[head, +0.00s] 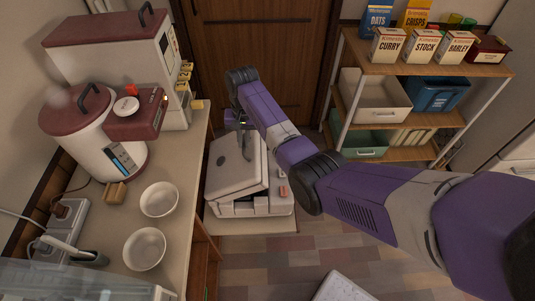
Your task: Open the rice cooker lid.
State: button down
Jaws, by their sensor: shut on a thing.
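The rice cooker (245,208) is the white, boxy appliance on a low shelf board in the middle of the head view. Its pale grey lid (228,172) is tilted up from the body, with a dark gap along its right side. A dark oval mark lies on the lid. My gripper (242,125) is at the far edge of the lid, at the end of my purple arm. It is shut on the lid; the fingertips are small and partly hidden by the wrist.
A counter on the left holds a white pot with a dark red lid (95,140), two white bowls (158,199) and a power strip (62,220). A shelf rack (420,70) with boxes and bins stands at the right. A brown door (265,50) is behind.

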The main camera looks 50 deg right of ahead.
jog(key=shift+w+a+r+b, duration=0.6)
jog(key=shift+w+a+b, duration=0.1)
jog(key=shift+w+a, duration=1.1)
jog(key=shift+w+a+r+b, duration=0.6)
jog(key=shift+w+a, duration=0.95)
jog(key=shift+w, duration=0.35)
jog(key=shift+w+a+r+b, duration=0.55)
jog(key=shift+w+a+b, duration=0.2)
jog(key=shift+w+a, duration=1.05)
jog(key=shift+d, duration=0.1)
jog(key=c, duration=1.5)
grip_release()
jog(key=shift+w+r, duration=0.1)
jog(key=shift+w, duration=0.05)
jog(key=shift+r, duration=0.1)
jog(key=shift+w, duration=0.1)
